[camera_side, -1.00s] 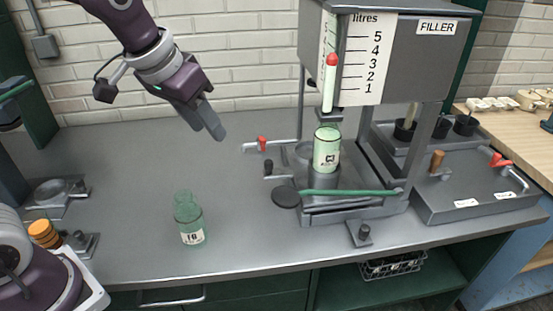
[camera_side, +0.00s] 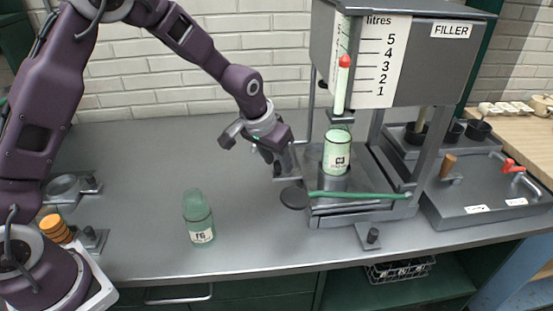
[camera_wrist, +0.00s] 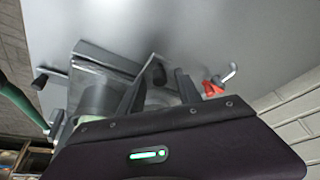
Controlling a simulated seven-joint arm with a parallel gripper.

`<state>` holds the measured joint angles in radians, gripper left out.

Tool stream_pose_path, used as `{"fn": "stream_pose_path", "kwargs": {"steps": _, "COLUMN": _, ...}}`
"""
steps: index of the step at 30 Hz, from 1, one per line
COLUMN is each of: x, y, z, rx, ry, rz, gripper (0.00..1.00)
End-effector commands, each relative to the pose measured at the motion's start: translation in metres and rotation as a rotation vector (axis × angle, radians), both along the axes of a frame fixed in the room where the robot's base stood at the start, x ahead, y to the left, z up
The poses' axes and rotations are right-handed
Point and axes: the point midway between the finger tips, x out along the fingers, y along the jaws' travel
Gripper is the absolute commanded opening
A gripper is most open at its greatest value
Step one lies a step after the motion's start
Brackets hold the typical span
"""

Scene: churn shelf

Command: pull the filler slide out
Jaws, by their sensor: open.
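The filler (camera_side: 455,55) stands at the right in the side view, with a green-filled bottle (camera_side: 337,155) upright under its nozzle. The filler slide appears to be the grey part low at the filler's left side; its dark knob (camera_wrist: 155,72) shows in the wrist view. My gripper (camera_side: 284,168) is low at that side, pointing down and right. In the wrist view its open fingers (camera_wrist: 158,88) lie on either side of the knob's line; whether they touch it I cannot tell. In the side view my gripper hides most of the knob and slide.
A green bar (camera_side: 355,195) with a black disc end (camera_side: 294,198) crosses the filler's front. A red-handled valve (camera_wrist: 213,88) is close to my fingers. A green bottle (camera_side: 199,218) stands at front left. The bench middle is clear.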

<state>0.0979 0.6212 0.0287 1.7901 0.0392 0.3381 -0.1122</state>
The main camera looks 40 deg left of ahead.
Motion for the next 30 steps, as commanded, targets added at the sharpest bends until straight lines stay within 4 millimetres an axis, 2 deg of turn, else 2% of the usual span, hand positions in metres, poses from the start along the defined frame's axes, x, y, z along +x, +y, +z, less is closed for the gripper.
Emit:
{"fn": "stream_pose_path", "kwargs": {"steps": 1, "x": -0.0002, "y": 0.0000, "z": 0.0001, "rx": 0.000, "ry": 0.000, "rz": 0.000, "gripper": 0.39}}
{"fn": "stream_pose_path", "kwargs": {"steps": 7, "x": -0.0003, "y": 0.0000, "z": 0.0003, "rx": 0.000, "ry": 0.001, "rz": 0.000, "gripper": 0.00}}
{"fn": "stream_pose_path", "kwargs": {"steps": 30, "x": -0.0007, "y": -0.0002, "z": 0.0006, "rx": 0.000, "ry": 0.001, "rz": 0.000, "gripper": 0.00}}
